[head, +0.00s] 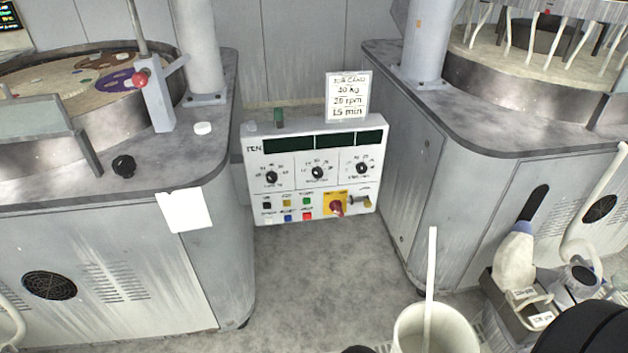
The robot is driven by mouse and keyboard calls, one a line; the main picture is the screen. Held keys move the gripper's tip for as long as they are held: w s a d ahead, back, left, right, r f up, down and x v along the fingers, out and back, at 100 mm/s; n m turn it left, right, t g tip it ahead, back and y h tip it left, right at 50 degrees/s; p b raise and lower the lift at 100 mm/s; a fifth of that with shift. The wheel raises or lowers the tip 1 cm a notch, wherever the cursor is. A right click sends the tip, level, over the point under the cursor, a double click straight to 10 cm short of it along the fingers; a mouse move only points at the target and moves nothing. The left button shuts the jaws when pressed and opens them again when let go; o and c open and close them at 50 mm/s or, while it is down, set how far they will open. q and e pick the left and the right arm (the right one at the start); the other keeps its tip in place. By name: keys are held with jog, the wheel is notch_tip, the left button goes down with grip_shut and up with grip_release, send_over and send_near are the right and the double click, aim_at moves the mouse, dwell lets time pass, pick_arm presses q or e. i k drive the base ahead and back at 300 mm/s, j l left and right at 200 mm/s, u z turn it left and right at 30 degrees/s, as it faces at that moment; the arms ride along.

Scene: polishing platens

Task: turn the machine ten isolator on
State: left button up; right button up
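The grey control panel (316,146) marked TEN stands between the two machines. The isolator (336,208) is a red handle on a yellow plate at the panel's lower right. Its handle looks turned roughly downward, but its exact position is too small to read. A brass-coloured fitting (361,202) sits just right of it. The panel's display windows (335,140) are dark. Neither of my grippers shows in the head view, so whether they are open or shut is hidden.
Three black knobs and several coloured buttons (307,202) share the panel. A card (348,97) stands on top. A white bucket (407,325) with a pale stick is at the bottom. A caddy of bottles (537,312) is at lower right. Floor (310,270) below the panel is clear.

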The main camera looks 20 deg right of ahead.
aim_at(335, 206)
jog(key=l+z, duration=0.4)
jog(key=k+l+z, duration=0.1)
jog(key=z, duration=0.25)
jog(key=l+z, duration=0.75)
jog(key=i+j, duration=0.05)
jog(key=j, duration=0.05)
